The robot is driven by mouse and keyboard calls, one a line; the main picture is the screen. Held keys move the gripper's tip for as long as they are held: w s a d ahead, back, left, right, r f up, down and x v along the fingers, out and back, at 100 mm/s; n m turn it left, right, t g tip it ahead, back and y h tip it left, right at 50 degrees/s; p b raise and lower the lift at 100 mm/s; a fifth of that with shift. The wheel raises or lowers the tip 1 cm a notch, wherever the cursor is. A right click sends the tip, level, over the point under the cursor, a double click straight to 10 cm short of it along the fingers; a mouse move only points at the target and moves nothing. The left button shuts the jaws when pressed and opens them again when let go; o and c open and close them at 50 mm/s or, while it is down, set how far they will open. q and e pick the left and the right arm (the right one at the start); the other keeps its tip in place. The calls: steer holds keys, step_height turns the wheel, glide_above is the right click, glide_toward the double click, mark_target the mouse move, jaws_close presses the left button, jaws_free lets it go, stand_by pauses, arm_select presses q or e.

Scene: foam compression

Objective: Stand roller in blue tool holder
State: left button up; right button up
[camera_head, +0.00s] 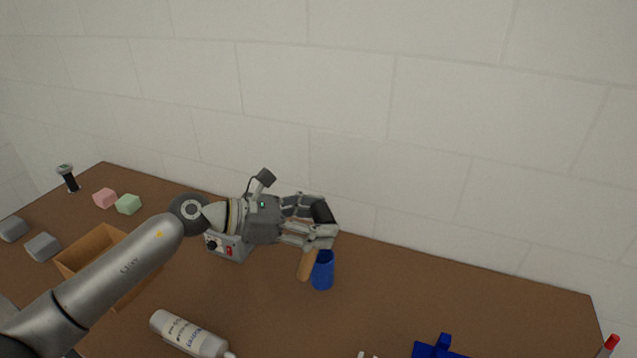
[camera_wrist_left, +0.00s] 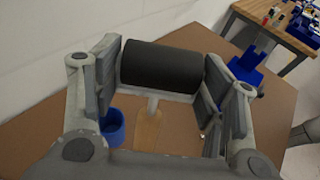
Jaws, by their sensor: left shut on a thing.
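The roller has a black cylinder (camera_head: 322,212) and a wooden handle (camera_head: 307,265). My left gripper (camera_head: 324,220) is shut on the roller's black cylinder, with the handle hanging down, slightly tilted. In the left wrist view the cylinder (camera_wrist_left: 160,65) spans between the two finger pads, and the handle (camera_wrist_left: 148,128) points away below it. The blue tool holder (camera_head: 323,272) is an upright cup on the table. The handle is beside the cup, to its left in the head view; the cup (camera_wrist_left: 113,130) shows left of the handle in the left wrist view. My right gripper is not in view.
A grey box with a red switch (camera_head: 229,248) stands behind my left arm. A cardboard box (camera_head: 85,250), pink (camera_head: 105,198) and green blocks (camera_head: 128,204) are at left. A white bottle (camera_head: 188,334) and a blue object (camera_head: 436,348) lie near the front. The table right of the cup is clear.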

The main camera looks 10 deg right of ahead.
arm_select(q)
steer(key=w+n+t, duration=0.1)
steer(key=w+t, duration=0.1)
steer(key=w+d+n+t+b, duration=0.1)
steer(key=w+n+t, duration=0.1)
steer(key=w+f+n+t+h, duration=0.1)
steer(key=w+t, duration=0.1)
steer(key=shift+w+d+t+b, duration=0.25)
steer(key=shift+d+t+b, duration=0.1)
steer(key=shift+d+t, duration=0.05)
steer(key=shift+f+b, duration=0.4)
steer(key=shift+f, duration=0.05)
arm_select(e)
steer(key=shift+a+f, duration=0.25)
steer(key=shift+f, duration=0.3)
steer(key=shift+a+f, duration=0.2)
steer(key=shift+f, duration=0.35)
arm_select(q)
steer(key=shift+r, duration=0.1)
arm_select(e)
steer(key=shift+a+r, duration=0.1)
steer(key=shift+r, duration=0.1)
arm_select(q)
steer(key=shift+s, duration=0.1)
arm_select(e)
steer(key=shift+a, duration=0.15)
